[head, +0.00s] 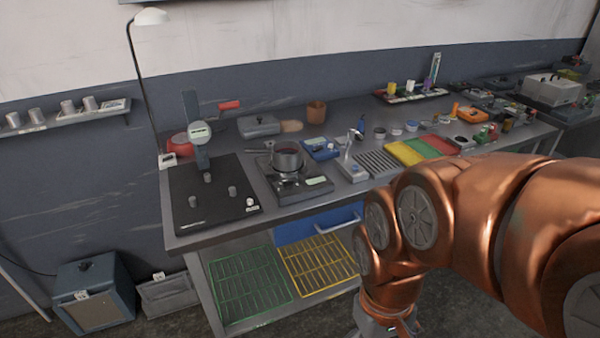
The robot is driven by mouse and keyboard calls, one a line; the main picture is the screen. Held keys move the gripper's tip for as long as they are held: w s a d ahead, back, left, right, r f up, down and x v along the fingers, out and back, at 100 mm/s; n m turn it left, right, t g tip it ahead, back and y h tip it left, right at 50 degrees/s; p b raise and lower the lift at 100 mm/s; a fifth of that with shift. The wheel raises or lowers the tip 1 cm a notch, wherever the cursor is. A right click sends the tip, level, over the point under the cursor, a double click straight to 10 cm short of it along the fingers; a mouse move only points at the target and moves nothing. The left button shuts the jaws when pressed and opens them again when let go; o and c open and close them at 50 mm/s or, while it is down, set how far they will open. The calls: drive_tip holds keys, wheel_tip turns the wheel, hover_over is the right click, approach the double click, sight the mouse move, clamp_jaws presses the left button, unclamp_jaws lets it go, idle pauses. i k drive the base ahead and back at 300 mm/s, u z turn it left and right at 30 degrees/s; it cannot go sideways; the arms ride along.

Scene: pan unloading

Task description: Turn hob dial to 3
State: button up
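The hob (284,200) is a small dark unit on the workbench, left of the middle of the head view. A pale panel (317,181) shows at the hob's front right. The dial and its setting are too small to make out. My copper arm comes in from the right and bends down in front of the bench. Only the grey top of my gripper (384,328) shows at the bottom edge, well below and right of the hob. Its fingers are out of frame.
A black board (190,213) with small metal cylinders lies left of the hob. Yellow, green and red mats (408,152) lie further right. Green and yellow racks (250,282) sit on the lower shelf.

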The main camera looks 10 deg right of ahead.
sight(288, 184)
drive_tip(key=k, duration=0.6)
drive_tip(key=u, duration=0.55)
drive_tip(key=i, duration=1.2)
drive_tip(key=u, duration=0.4)
